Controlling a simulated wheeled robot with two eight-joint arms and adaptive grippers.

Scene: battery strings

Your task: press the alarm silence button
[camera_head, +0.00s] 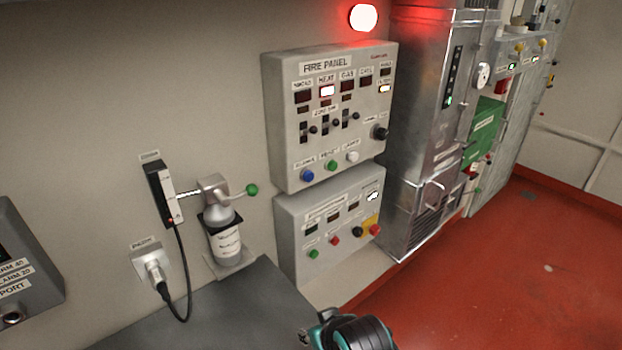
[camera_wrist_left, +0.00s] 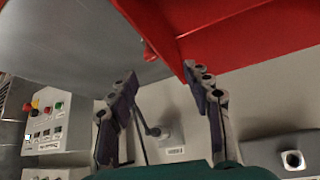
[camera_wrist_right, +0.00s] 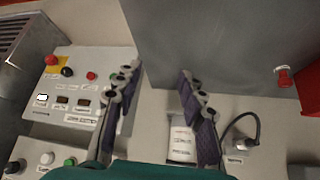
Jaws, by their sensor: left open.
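The fire panel (camera_head: 330,110) hangs on the wall in the head view, with lit windows near its top. Its bottom row has a blue button (camera_head: 307,175), a green button (camera_head: 332,165) and a white button (camera_head: 352,156); the small labels above them are too blurred to read surely. The right wrist view shows the white button (camera_wrist_right: 47,158) and green button (camera_wrist_right: 70,162) at lower left; the blue one does not show there. My right gripper (camera_wrist_right: 160,74) is open and empty, apart from the panel. My left gripper (camera_wrist_left: 157,77) is open and empty.
A lower panel (camera_head: 322,222) with several buttons sits below. A red beacon (camera_head: 363,17) glows above. Left are a bottle (camera_head: 224,240) in a bracket and a cabled wall unit (camera_head: 162,195). A grey surface (camera_head: 220,315) lies in front. A metal cabinet (camera_head: 425,120) stands right.

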